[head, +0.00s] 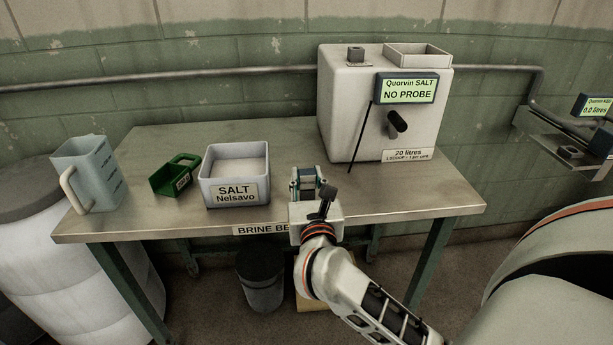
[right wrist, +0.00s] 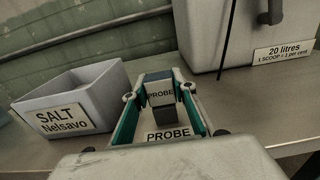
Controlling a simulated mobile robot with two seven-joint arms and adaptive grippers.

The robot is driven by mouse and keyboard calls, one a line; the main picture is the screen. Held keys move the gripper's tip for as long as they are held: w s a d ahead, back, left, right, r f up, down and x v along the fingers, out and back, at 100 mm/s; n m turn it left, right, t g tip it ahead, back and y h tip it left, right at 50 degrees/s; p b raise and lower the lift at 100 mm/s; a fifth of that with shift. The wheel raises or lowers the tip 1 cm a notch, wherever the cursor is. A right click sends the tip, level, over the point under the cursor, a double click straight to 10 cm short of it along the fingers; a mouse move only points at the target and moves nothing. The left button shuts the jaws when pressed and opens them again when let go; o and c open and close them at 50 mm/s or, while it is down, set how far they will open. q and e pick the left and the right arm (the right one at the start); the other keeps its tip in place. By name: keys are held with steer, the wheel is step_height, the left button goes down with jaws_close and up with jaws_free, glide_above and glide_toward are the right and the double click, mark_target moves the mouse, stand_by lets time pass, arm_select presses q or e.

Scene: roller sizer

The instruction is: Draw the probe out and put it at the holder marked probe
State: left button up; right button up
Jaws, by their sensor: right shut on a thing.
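My right gripper (head: 308,184) is over the front part of the table, between the salt tub and the white machine. I cannot tell whether the probe touches the holder. The machine's display (head: 407,89) reads NO PROBE. My left gripper is not in view.
The salt tub (head: 236,193) stands left of my right gripper, with a green scoop (head: 172,178) and a jug (head: 92,172) farther left. The white machine (head: 345,95) stands behind right, a thin black line down its front. The table's right front (head: 430,199) is clear.

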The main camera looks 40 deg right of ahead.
steer(key=o, duration=1.1)
steer(key=shift+f, duration=0.1)
